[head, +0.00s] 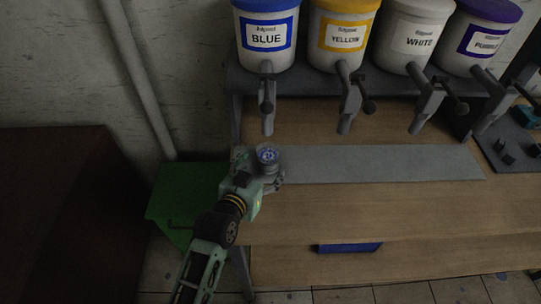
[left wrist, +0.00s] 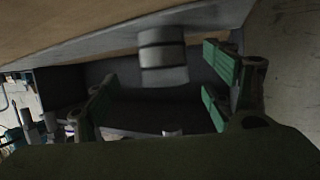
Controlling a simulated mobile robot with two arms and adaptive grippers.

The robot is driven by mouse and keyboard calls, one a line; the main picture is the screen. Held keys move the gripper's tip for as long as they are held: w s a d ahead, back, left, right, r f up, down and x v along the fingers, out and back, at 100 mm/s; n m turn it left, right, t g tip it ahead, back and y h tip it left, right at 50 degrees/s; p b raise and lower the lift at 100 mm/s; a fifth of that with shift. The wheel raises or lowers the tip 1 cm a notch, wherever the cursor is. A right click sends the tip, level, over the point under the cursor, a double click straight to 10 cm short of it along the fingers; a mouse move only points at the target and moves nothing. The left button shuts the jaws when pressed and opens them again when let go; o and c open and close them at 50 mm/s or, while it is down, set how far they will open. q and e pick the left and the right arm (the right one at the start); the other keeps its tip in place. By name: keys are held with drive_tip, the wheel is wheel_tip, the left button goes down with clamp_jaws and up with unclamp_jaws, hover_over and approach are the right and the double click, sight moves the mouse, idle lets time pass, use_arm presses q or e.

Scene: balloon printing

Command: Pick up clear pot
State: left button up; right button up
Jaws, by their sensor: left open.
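The clear pot (head: 267,153) stands at the left end of the grey strip, below the blue dispenser's tap. Its round top shows blue inside. My left gripper (head: 266,178) is at the pot's near side, overlapping its lower part in the head view. In the left wrist view a pale round pot with a dark band (left wrist: 163,58) shows between the spread green-padded fingers of my left gripper (left wrist: 160,88). The fingers are open, and I cannot tell whether any pad touches the pot. My right gripper is out of view.
The blue (head: 266,38), yellow (head: 340,35), white (head: 413,38) and purple (head: 482,40) dispensers stand along the back, with taps overhanging. The grey strip (head: 390,164) is clear to the right. A green bin (head: 175,190) is left of the wooden table (head: 400,207).

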sight(264, 162)
use_arm(q)
drive_tip(key=shift+w+d+f+p, duration=0.15)
drive_tip(key=shift+w+p, duration=0.25)
drive_tip(key=shift+w, duration=0.45)
drive_tip(key=x, duration=0.3)
drive_tip(key=shift+w+f, duration=0.1)
drive_tip(key=shift+w, duration=0.05)
drive_tip(key=shift+w+d+f+p, duration=0.1)
drive_tip(key=shift+w+d+p, duration=0.1)
drive_tip(key=shift+p, duration=0.1)
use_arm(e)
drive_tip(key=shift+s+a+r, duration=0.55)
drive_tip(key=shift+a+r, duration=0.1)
use_arm(q)
drive_tip(key=shift+c, duration=0.7)
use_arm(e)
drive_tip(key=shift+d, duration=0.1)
use_arm(q)
drive_tip(key=c, duration=1.3)
drive_tip(key=shift+c, duration=0.7)
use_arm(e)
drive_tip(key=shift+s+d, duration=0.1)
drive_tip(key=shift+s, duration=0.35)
use_arm(q)
drive_tip(key=shift+r, duration=0.2)
